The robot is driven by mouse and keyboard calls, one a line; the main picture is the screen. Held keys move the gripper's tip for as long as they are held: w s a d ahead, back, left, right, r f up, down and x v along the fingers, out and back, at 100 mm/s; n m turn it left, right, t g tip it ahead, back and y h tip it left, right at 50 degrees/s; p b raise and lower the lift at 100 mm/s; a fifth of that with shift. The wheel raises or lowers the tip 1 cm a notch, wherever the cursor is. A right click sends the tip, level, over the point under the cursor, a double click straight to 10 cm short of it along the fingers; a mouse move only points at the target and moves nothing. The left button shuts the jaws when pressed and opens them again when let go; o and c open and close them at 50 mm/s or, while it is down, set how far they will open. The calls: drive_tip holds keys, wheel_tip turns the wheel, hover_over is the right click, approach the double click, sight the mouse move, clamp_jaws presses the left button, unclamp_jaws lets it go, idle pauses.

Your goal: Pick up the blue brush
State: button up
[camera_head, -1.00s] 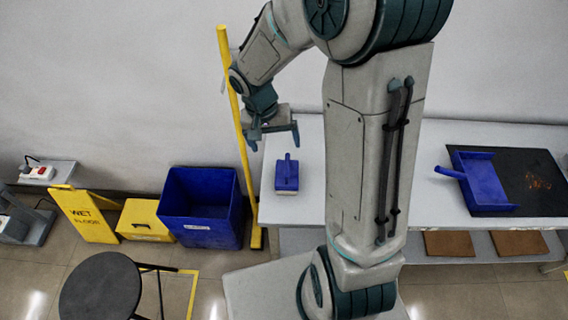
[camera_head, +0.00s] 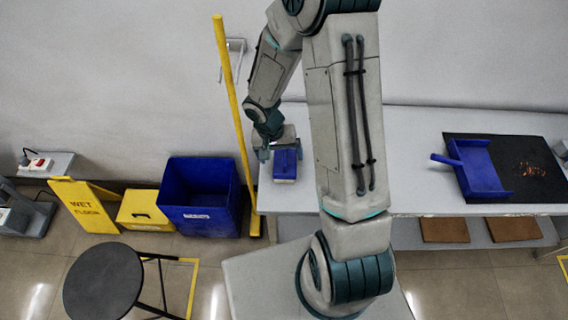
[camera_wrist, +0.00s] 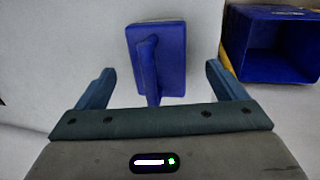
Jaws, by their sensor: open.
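The blue brush (camera_head: 285,165) lies on the left end of the grey-white table (camera_head: 395,199). It has a rectangular blue block with a handle on top and a pale underside. My gripper (camera_head: 281,150) is open just above the brush's far end and hides part of its handle. In the wrist view, the brush (camera_wrist: 172,62) lies ahead of my open gripper (camera_wrist: 155,85). The handle's near end points between the two fingers. Nothing is between the fingers but that handle end, and I cannot see any contact.
A blue dustpan (camera_head: 478,168) lies on a dark mat (camera_head: 530,170) at the table's right. A blue bin (camera_head: 199,198), yellow box (camera_head: 143,211) and yellow wet-floor sign (camera_head: 84,206) stand left. A yellow pole (camera_head: 230,95) leans beside the table's left edge. A round stool (camera_head: 104,283) stands in front.

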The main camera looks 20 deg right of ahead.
drive_tip(key=shift+s+d+f, duration=0.1)
drive_tip(key=shift+d+f, duration=0.1)
drive_tip(key=shift+f, duration=0.55)
drive_tip(key=shift+d+f, duration=0.15)
drive_tip(key=shift+f, duration=0.6)
drive_tip(key=c, duration=1.1)
drive_tip(key=shift+r, duration=0.1)
drive_tip(key=shift+r, duration=0.85)
wheel_tip(320, 180, up, 3)
drive_tip(key=shift+d+f, duration=0.1)
drive_tip(key=shift+f, duration=0.1)
drive_tip(key=s+d+r, duration=0.2)
drive_tip(key=d+r, duration=0.1)
drive_tip(key=d, duration=0.2)
drive_tip(key=s+d+r+b, duration=0.1)
drive_tip(key=d+r, duration=0.2)
drive_tip(key=d, duration=0.3)
drive_tip(key=shift+s+r, duration=0.3)
drive_tip(key=shift+s, duration=0.05)
